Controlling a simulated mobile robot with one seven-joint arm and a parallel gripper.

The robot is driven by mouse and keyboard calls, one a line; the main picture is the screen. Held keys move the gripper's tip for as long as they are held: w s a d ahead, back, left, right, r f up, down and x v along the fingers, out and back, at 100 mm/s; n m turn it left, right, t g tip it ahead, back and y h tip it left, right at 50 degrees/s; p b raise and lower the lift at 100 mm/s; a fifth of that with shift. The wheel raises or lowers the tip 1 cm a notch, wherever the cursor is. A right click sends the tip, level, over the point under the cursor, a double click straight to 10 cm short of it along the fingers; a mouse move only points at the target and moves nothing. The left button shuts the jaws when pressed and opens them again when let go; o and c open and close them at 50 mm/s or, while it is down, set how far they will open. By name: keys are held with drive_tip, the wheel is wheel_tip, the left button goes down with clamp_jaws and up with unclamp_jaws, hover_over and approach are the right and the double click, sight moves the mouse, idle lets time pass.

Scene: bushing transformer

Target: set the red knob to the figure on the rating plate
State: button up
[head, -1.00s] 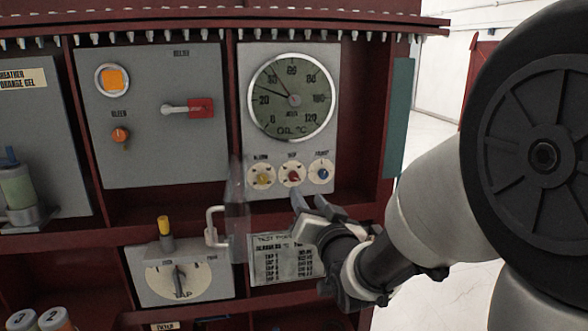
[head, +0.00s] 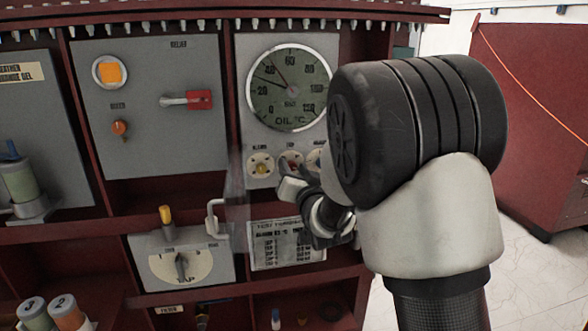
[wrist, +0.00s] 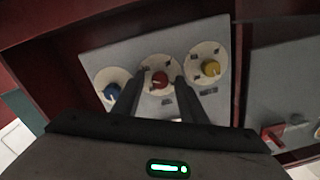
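The red knob (head: 291,162) is the middle of three knobs below the oil dial (head: 289,88), on a cream disc. In the wrist view the red knob (wrist: 159,80) shows between my two open fingers; I cannot tell whether they touch it. My gripper (head: 291,181) is just below and in front of it in the head view, partly covering its disc. The fingers also show in the wrist view (wrist: 160,90). A printed plate (head: 284,244) with rows of text is below; its figures are too small to read surely.
The yellow knob (head: 261,168) and blue knob (wrist: 114,91) flank the red one closely. A clear flap (head: 237,195) and a white handle (head: 213,218) are left of my gripper. The tap selector (head: 181,266) is lower left.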

clamp_jaws()
drive_tip(key=shift+f+n+b, duration=0.1)
drive_tip(key=shift+n+b, duration=0.2)
drive_tip(key=shift+b, duration=0.2)
drive_tip(key=n+b, duration=0.2)
drive_tip(key=b, duration=0.1)
drive_tip(key=shift+f+n, duration=0.1)
drive_tip(key=shift+n, duration=0.2)
drive_tip(key=n+b, duration=0.4)
drive_tip(key=b, duration=0.1)
drive_tip(key=shift+n, duration=0.3)
drive_tip(key=n+b, duration=0.3)
drive_tip(key=n, duration=0.2)
drive_tip(key=shift+a+r+h+b, duration=0.1)
drive_tip(key=shift+r+h+b, duration=0.1)
drive_tip(key=shift+h+b, duration=0.2)
